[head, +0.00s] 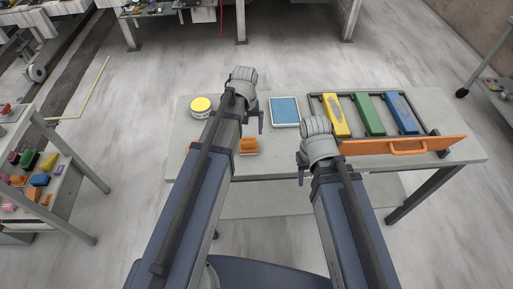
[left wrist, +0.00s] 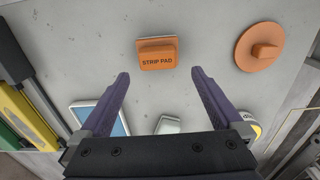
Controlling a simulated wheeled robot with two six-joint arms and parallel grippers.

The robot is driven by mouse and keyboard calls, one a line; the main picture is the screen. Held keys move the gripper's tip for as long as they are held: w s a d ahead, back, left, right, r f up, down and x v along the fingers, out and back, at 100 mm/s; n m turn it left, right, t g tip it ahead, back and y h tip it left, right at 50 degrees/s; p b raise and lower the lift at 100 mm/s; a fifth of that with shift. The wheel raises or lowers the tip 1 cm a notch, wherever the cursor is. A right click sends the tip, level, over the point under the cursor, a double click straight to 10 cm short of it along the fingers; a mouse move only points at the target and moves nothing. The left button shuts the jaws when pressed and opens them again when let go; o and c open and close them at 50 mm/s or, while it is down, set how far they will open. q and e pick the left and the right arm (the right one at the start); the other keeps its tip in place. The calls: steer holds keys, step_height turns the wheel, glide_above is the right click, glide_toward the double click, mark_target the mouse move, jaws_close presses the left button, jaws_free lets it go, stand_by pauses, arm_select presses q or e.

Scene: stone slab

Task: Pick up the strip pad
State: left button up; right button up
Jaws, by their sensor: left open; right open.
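The strip pad (left wrist: 158,58) is an orange block with a flat base, labelled STRIP PAD, lying on the grey slab table. In the head view the strip pad (head: 249,146) shows just right of my left forearm, partly hidden by it. My left gripper (left wrist: 160,75) is open and empty over the table; in its wrist view the pad appears beyond the fingertips, roughly centred between them, with no contact visible. In the head view my left gripper (head: 261,121) is mostly hidden by its wrist. My right gripper (head: 301,177) is largely hidden behind its wrist, near the table's front edge.
A round orange disc with a knob (left wrist: 260,48) lies near the pad. A blue-screened tablet (head: 285,111), a yellow-topped round container (head: 201,104) and a small grey item (left wrist: 168,125) are around.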

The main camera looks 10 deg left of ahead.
mark_target(248, 140)
arm_select(q)
steer(key=shift+f+b, duration=1.3)
steer(key=shift+f, duration=0.05)
steer(key=shift+s+d+f, duration=0.1)
steer(key=f+b, duration=0.5)
steer(key=shift+s+d, duration=0.2)
steer(key=shift+s, duration=0.05)
steer(key=c, duration=1.2)
